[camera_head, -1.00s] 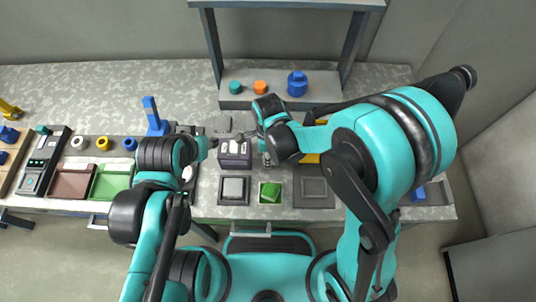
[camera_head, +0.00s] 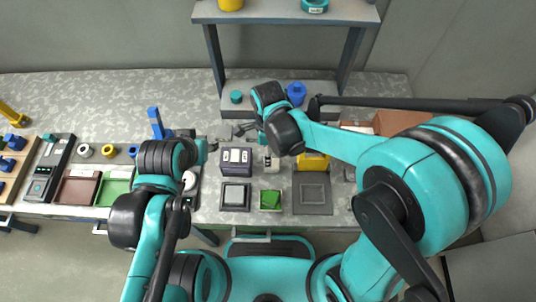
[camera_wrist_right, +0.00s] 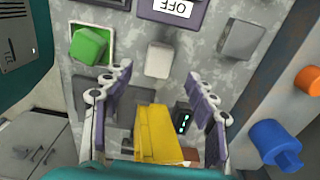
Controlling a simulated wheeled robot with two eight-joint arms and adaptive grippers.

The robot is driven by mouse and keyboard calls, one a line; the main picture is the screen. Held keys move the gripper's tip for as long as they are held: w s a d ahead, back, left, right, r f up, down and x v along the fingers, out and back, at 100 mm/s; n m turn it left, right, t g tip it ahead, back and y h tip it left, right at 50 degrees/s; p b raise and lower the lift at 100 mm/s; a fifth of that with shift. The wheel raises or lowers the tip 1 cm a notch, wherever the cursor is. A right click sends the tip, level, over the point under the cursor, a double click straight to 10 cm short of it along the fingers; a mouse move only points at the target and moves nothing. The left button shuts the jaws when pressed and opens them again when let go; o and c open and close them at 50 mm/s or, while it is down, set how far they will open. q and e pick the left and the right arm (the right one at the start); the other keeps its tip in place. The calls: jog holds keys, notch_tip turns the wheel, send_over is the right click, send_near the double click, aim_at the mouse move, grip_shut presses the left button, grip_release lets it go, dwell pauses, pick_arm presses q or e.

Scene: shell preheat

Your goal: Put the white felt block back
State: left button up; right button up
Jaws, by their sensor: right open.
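A small whitish block (camera_wrist_right: 158,60), which I take for the white felt block, stands on the grey bench in the right wrist view. In the head view it shows partly (camera_head: 268,160), just below my right wrist and right of a purple box (camera_head: 237,161). My right gripper (camera_wrist_right: 160,80) is open and empty, its two fingers apart on either side of the block's line of sight. Whether the block lies between the fingers in depth I cannot tell. My left gripper (camera_head: 211,147) is left of the purple box; its fingers are too small to read.
A green block (camera_head: 270,199) sits in a tray in front. Dark square trays (camera_head: 235,195) (camera_head: 313,193) flank it. A yellow object (camera_wrist_right: 158,130) stands near my right gripper. A blue cylinder (camera_head: 297,93) stands on the rear shelf. A grey block (camera_wrist_right: 241,40) is beside the purple box.

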jog(key=s+d+r+n+t, duration=0.2)
jog(key=d+r+n, duration=0.4)
jog(key=d+n, duration=0.3)
jog(key=s+d+r+n+t, duration=0.3)
jog(key=d+r+n+t, duration=0.2)
jog(key=d+r+n, duration=0.2)
jog(key=d+n, duration=0.2)
jog(key=shift+d+p, duration=0.3)
jog(key=shift+d, duration=0.1)
jog(key=shift+s, duration=0.1)
jog(key=shift+f+b, duration=0.45)
jog(key=shift+f, duration=0.1)
